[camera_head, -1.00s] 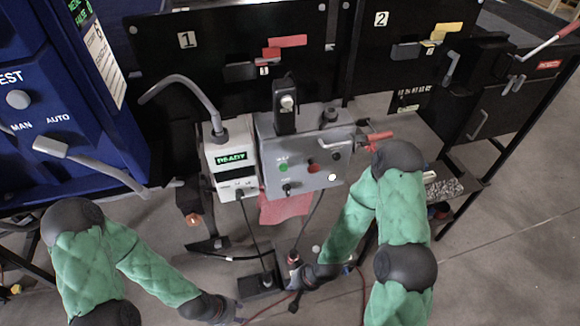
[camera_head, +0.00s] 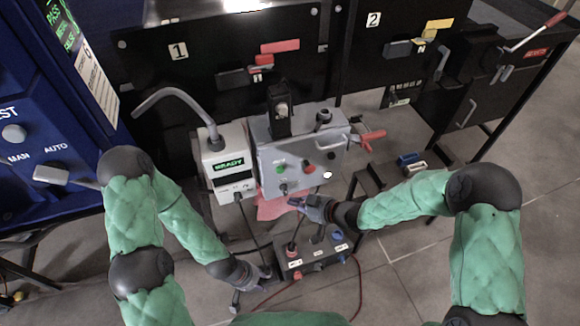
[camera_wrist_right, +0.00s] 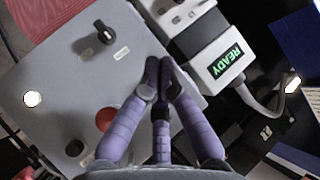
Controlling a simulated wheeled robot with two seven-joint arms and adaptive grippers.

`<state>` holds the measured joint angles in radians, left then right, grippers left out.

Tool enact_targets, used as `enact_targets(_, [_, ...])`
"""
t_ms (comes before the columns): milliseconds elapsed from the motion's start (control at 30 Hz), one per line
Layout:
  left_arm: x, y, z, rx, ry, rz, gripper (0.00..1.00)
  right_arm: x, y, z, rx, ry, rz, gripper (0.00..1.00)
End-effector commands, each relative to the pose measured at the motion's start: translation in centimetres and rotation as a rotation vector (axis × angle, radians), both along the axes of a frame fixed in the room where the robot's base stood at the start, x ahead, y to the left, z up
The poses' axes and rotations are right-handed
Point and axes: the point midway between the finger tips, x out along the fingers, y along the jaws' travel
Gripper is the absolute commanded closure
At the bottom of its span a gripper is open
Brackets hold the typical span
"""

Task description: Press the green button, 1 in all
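The green button (camera_head: 282,168) sits on the front of the grey control box (camera_head: 325,157), beside a red button (camera_head: 309,168). My right gripper (camera_head: 306,204) is just below and in front of this box. In the right wrist view its fingers (camera_wrist_right: 159,65) are together, with nothing seen between them, over the box face. The red button (camera_wrist_right: 104,118) and a black knob (camera_wrist_right: 104,33) show beside them. The green button is not seen there, probably hidden by the fingers. My left gripper (camera_head: 258,276) is low, beside a small black control box (camera_head: 318,264); its finger opening is unclear.
A white device with a READY screen (camera_head: 228,164) stands left of the grey box. A red-handled lever (camera_head: 372,136) sticks out on its right. A blue cabinet (camera_head: 30,100) is at far left. Black units stand behind. Open floor (camera_head: 410,275) lies at lower right.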

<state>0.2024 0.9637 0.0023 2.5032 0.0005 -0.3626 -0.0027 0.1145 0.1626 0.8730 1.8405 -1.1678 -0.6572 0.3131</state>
Motion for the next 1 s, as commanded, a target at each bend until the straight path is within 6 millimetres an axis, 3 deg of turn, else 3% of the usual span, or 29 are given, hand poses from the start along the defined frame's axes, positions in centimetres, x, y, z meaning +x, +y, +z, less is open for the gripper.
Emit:
enact_targets(567, [0.0,0.0,0.0,0.000,0.000,0.000,0.60,0.5,0.3,0.4,0.000,-0.016,0.017,1.00])
enact_targets(1000, [0.0,0.0,-0.6,0.000,0.000,0.000,0.60,5.3,1.9,0.4,-0.001,-0.017,0.017,1.00])
